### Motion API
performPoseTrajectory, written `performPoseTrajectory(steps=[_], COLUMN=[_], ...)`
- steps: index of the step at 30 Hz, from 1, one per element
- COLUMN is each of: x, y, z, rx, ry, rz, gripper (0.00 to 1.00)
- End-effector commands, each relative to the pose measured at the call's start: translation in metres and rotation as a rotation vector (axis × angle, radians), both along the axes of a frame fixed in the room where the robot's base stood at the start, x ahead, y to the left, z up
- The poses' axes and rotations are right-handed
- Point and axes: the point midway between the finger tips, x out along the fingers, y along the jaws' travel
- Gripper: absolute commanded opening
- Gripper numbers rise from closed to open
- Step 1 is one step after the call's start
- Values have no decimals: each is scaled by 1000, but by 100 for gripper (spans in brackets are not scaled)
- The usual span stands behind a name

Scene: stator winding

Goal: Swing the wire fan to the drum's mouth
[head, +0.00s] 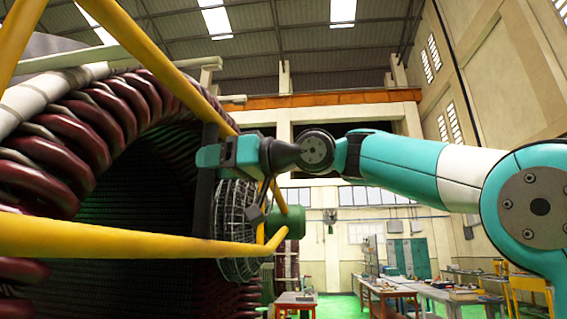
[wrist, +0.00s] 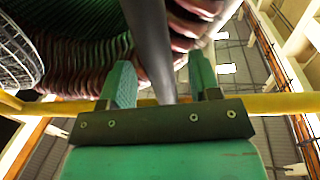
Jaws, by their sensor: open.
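The drum (head: 105,150) fills the left of the head view, with thick maroon coils around its dark open mouth. The wire fan (head: 236,222), a round wire cage with a green motor (head: 290,222) behind it, stands at the right side of the mouth. It also shows cut off at the left edge of the wrist view (wrist: 14,52). A dark upright bar (head: 205,195) stands beside the fan. My gripper (head: 207,155) is open at this bar. In the wrist view the bar (wrist: 150,45) runs between my two fingers (wrist: 162,85); contact cannot be told.
Yellow rails (head: 120,237) cross in front of the drum and slope above it, close to my gripper. Workbenches (head: 400,290) and a green cabinet (head: 408,258) stand far back on the right. Green floor shows between them.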

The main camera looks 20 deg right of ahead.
Motion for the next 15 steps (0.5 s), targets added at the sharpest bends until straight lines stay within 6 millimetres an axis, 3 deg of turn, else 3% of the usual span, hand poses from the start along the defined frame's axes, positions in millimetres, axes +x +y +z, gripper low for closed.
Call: performPoseTrajectory(steps=[6, 15], x=[-39, -78], y=[-45, -87], z=[-4, -1], rx=[-1, 0], ry=[-4, -3], rz=[-11, -9], gripper=[57, 57])
